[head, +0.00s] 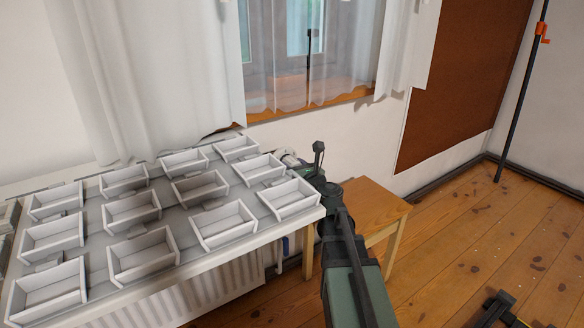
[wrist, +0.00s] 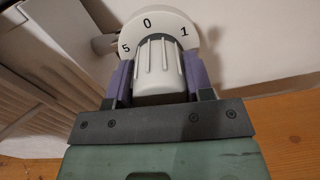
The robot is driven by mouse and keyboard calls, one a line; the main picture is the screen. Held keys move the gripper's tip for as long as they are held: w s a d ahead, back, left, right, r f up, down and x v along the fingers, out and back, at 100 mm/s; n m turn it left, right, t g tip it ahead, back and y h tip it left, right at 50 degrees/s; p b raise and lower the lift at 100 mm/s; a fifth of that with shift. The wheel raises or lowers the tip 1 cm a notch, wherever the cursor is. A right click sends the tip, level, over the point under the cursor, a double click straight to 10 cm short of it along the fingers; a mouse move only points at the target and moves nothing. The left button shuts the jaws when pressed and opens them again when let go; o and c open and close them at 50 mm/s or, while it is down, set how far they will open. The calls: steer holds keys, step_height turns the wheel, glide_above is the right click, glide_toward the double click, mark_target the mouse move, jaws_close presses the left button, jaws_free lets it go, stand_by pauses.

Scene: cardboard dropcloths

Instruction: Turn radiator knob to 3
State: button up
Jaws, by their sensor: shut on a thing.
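The white radiator knob (wrist: 158,70) shows in the wrist view, ribbed, with a round white collar behind it marked 5, 0 and 1. The 0 is near the top of the collar, the 5 to the left and the 1 to the right. My gripper (wrist: 159,82) is shut on the knob, with one purple finger on each side. In the head view the knob (head: 291,160) is partly visible beside the right end of the radiator, mostly hidden by my arm. The 3 is not visible.
A white radiator (head: 190,300) stands under a shelf with several white open trays (head: 225,222). A wooden stool or small table (head: 375,205) is right of my arm. White curtains (head: 150,80) hang above. Open wooden floor (head: 450,250) lies to the right.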

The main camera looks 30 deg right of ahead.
steer(key=shift+m, duration=0.5)
steer(key=o, duration=0.9)
steer(key=shift+s, duration=0.1)
